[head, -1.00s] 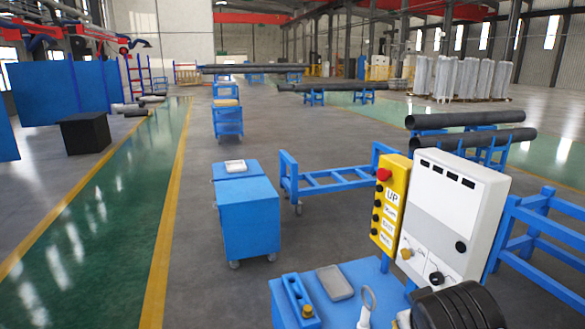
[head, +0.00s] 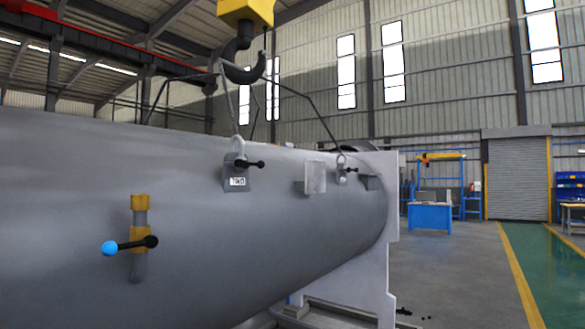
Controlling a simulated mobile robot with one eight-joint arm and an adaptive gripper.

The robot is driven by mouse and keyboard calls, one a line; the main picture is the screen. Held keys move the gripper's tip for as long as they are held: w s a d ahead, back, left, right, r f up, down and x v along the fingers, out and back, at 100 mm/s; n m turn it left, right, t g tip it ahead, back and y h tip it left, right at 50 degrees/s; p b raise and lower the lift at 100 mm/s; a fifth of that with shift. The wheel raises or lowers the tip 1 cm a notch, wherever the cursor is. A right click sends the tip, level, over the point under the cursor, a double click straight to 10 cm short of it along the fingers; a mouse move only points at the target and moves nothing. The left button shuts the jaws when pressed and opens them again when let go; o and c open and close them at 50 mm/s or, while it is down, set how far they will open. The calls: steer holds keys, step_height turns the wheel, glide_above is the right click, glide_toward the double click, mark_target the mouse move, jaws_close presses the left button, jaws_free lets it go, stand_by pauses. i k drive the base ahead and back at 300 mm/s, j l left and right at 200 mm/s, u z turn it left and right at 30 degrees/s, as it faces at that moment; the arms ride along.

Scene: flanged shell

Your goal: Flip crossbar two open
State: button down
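A large grey cylindrical shell (head: 300,235) fills the left and middle of the head view. On its upper side is a grey bracket (head: 236,186) with a small white label that seems to read "TWO", though the print is tiny. A black crossbar (head: 250,164) with rounded ends lies across this bracket, near a lifting shackle (head: 238,146). A second, smaller bracket farther along carries another black bar (head: 351,169); its label is too small to read. I cannot tell how either bar is latched. My gripper is not in view.
A brass valve (head: 140,222) with a blue-knobbed handle (head: 110,248) sticks out of the shell. A crane hook (head: 245,68) hangs above with sling lines to the shackles. A grey end support (head: 385,250) holds the far end. Floor (head: 460,275) is clear to the right.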

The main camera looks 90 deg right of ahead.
mark_target(252, 164)
steer(key=z, duration=2.9)
